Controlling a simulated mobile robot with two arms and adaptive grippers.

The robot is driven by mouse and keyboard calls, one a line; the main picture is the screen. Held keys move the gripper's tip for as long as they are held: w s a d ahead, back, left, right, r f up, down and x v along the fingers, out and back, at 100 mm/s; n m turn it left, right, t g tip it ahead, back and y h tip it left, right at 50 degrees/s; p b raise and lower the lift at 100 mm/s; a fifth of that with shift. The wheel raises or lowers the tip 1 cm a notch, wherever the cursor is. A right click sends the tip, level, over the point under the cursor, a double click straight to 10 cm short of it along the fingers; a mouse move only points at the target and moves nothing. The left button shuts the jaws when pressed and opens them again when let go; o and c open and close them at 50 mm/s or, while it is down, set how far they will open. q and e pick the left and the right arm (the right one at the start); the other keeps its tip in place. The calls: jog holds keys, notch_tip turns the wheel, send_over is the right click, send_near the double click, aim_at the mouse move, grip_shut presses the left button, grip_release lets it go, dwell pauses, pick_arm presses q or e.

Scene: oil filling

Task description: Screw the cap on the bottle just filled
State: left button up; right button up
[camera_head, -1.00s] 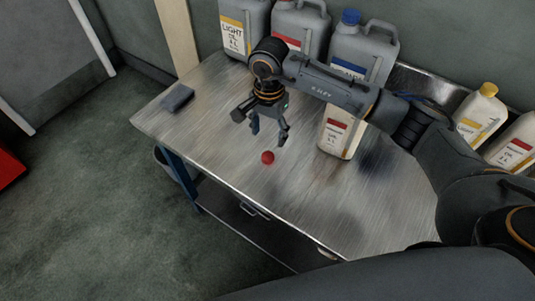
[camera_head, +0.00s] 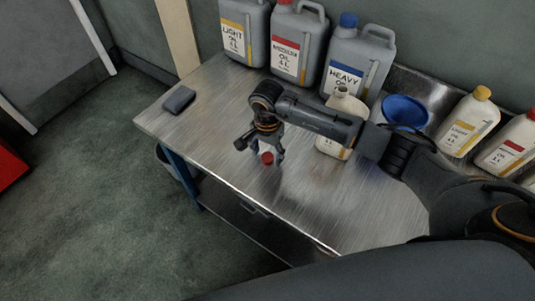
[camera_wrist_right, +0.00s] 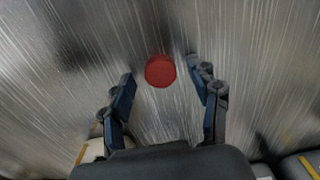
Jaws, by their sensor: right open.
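A small red cap (camera_head: 267,158) lies on the metal bench. In the right wrist view the cap (camera_wrist_right: 160,71) sits between and just beyond my open fingertips. My right gripper (camera_head: 266,154) is open, pointing down, with its fingers around the cap; the wrist view shows both fingers (camera_wrist_right: 163,80) apart with no contact visible. An uncapped cream bottle (camera_head: 343,108) stands on the bench behind my right forearm, which hides part of it. My left gripper is not in view.
Grey oil cans marked light (camera_head: 243,30), medium (camera_head: 297,45) and heavy (camera_head: 352,65) stand at the back. A blue funnel (camera_head: 405,112) and capped bottles with yellow (camera_head: 468,122) and red (camera_head: 512,145) labels are at the right. A dark sponge-like block (camera_head: 179,99) lies at the left.

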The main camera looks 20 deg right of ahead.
jog(key=shift+f, duration=0.3)
jog(key=c, duration=0.7)
jog(key=shift+c, duration=0.2)
